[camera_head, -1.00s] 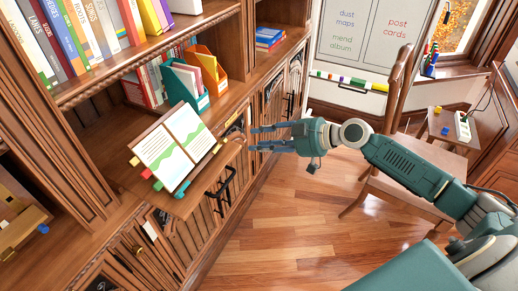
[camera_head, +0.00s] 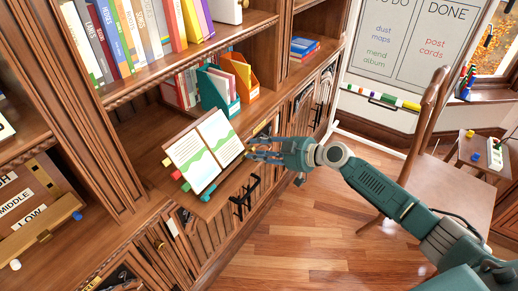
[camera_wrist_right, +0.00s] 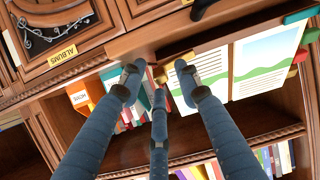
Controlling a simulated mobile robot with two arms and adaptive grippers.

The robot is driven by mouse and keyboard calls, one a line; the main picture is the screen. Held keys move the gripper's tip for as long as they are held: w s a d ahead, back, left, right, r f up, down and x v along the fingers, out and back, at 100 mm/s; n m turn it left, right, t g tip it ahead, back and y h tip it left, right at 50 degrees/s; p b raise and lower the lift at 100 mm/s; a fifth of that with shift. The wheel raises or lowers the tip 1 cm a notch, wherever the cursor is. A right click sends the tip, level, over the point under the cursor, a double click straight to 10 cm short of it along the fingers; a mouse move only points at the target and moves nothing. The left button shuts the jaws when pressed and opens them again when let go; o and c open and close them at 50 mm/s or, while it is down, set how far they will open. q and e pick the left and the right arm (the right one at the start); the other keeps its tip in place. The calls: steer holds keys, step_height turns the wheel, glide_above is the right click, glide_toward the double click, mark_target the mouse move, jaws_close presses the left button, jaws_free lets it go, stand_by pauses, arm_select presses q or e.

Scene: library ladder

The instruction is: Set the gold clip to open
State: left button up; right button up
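An open book (camera_head: 204,150) with white and green pages rests on a stand on the pulled-out shelf. It also shows in the right wrist view (camera_wrist_right: 262,68). A small gold piece (camera_wrist_right: 178,58), seemingly the gold clip, sits at the book's near side edge in that view; its setting is too small to tell. My right gripper (camera_head: 250,151) is just right of the book in the head view. Its three blue fingers are spread apart and empty (camera_wrist_right: 158,75); one fingertip overlaps the gold piece in view, and I cannot tell whether they touch. My left gripper is not in view.
A teal clip (camera_head: 208,191) is at the book's lower edge, with coloured tabs on its left. Teal (camera_head: 219,88) and orange (camera_head: 238,75) file holders stand behind. A wooden chair (camera_head: 425,160) stands right of my arm. Floor between cabinet and chair is clear.

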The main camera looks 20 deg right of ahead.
jaws_close()
steer(key=shift+s+f+m+b, duration=0.1)
steer(key=shift+f+m+b, duration=0.25)
steer(key=shift+b, duration=0.2)
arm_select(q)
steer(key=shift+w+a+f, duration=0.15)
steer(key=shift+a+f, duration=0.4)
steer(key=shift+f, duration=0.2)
arm_select(e)
steer(key=shift+s+m, duration=0.1)
steer(key=shift+m, duration=0.45)
jaws_free()
steer(key=shift+h, duration=0.3)
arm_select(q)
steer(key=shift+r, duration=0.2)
arm_select(e)
steer(key=shift+d+r, duration=0.1)
steer(key=shift+r, duration=0.05)
